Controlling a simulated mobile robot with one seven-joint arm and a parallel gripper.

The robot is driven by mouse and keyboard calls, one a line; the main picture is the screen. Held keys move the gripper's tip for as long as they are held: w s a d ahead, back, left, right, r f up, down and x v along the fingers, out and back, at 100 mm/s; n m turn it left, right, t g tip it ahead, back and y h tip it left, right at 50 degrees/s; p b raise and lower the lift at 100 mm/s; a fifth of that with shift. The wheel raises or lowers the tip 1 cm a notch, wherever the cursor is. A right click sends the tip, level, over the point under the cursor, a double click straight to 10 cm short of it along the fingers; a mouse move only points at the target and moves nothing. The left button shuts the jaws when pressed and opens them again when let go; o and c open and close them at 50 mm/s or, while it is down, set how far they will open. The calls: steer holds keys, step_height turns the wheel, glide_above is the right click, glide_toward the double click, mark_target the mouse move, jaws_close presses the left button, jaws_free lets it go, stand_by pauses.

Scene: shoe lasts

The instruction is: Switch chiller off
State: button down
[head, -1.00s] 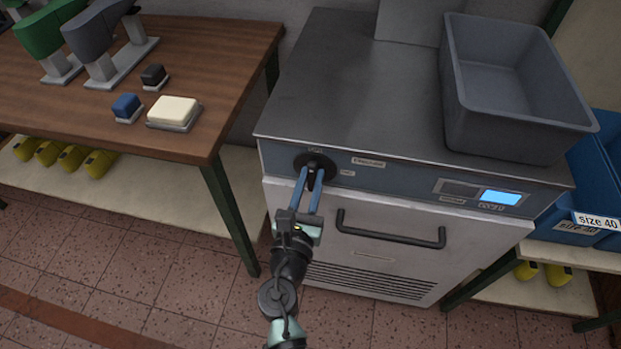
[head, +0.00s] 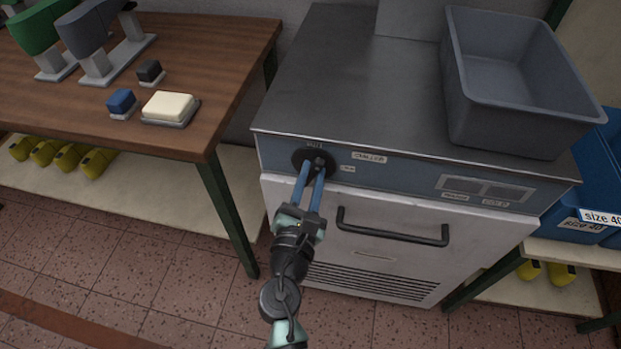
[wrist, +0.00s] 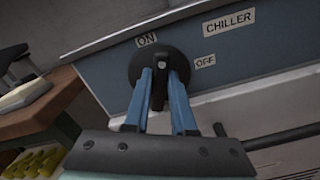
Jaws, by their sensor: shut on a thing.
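The chiller (head: 380,255) is a grey cabinet with a steel top and a blue front panel. A round black knob (head: 302,158) sits at the left of this panel. It also shows in the wrist view (wrist: 146,62), between an ON label (wrist: 146,39) at its upper left and an OFF label (wrist: 205,61) at its right. My gripper (head: 315,172) has its blue fingers shut on the knob's grip, which they partly hide. The chiller's display windows (head: 483,191), at the right of the panel, are dark.
A dark handle bar (head: 392,230) crosses the chiller door just right of my gripper. A grey bin (head: 525,125) stands on the chiller top. A wooden table (head: 215,95) with shoe lasts and small blocks stands at the left. Floor in front is clear.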

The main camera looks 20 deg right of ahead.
steer(key=m+b, duration=0.1)
steer(key=m, duration=0.1)
steer(key=m+b, duration=0.1)
steer(key=m, duration=0.1)
steer(key=m+b, duration=0.1)
steer(key=m, duration=0.1)
steer(key=shift+s+d+f+m, duration=0.1)
steer(key=shift+d+f+m, duration=0.05)
steer(key=shift+f+m, duration=0.2)
steer(key=shift+f+m+b, duration=0.15)
steer(key=shift+m+b, duration=2.1)
steer(key=shift+m, duration=0.9)
steer(key=c, duration=0.7)
jaws_free()
steer(key=shift+c, duration=0.2)
steer(key=shift+s, duration=0.1)
steer(key=v, duration=1.3)
steer(key=shift+b, duration=0.4)
